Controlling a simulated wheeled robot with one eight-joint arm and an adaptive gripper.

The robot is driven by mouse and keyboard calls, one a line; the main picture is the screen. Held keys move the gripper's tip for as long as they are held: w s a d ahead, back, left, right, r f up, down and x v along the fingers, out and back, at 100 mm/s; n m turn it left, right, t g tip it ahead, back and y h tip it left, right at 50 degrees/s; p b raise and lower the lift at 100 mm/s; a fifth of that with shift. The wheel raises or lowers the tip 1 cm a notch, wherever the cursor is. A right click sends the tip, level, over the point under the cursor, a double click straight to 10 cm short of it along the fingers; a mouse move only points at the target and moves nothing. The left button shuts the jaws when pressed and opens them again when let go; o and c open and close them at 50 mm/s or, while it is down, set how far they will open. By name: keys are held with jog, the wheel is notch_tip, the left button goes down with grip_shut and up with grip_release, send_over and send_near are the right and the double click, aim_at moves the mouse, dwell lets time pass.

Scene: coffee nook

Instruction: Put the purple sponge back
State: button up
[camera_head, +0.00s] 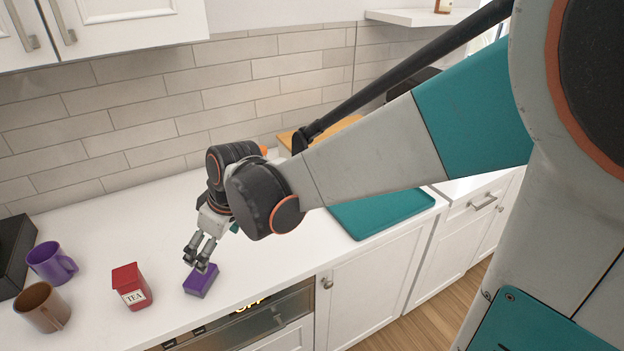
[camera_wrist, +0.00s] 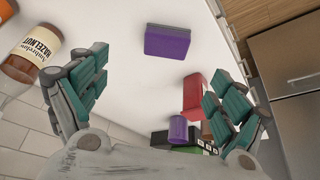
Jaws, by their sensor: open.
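The purple sponge (camera_head: 201,281) lies on the white counter near its front edge, to the right of the red tea box. In the wrist view the sponge (camera_wrist: 167,42) lies flat with a dark layer along one side. My gripper (camera_head: 196,262) is over the counter at the sponge's back-left side, pointing down. It overlaps the sponge's upper end in the head view. In the wrist view the fingers are spread, with the sponge beyond their tips and nothing between them. I cannot tell the exact height of the fingertips above the sponge.
A red tea box (camera_head: 131,287), a purple mug (camera_head: 52,262), a brown mug (camera_head: 43,307) and a black box (camera_head: 12,254) stand at left. A teal board (camera_head: 382,212) lies at right. A hazelnut bottle (camera_wrist: 35,42) shows in the wrist view. The counter behind the sponge is clear.

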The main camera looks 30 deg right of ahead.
jog(key=s+d+r+m+t+h, duration=0.1)
jog(key=s+d+r+m, duration=0.2)
jog(key=s+d, duration=0.2)
jog(key=s+d+r+m+t+h, duration=0.1)
jog(key=s+d+r+m, duration=0.3)
jog(key=s, duration=0.7)
jog(key=shift+d+t+h, duration=0.3)
jog(key=shift+d+t, duration=0.4)
jog(key=shift+d, duration=0.55)
jog(key=shift+c, duration=0.5)
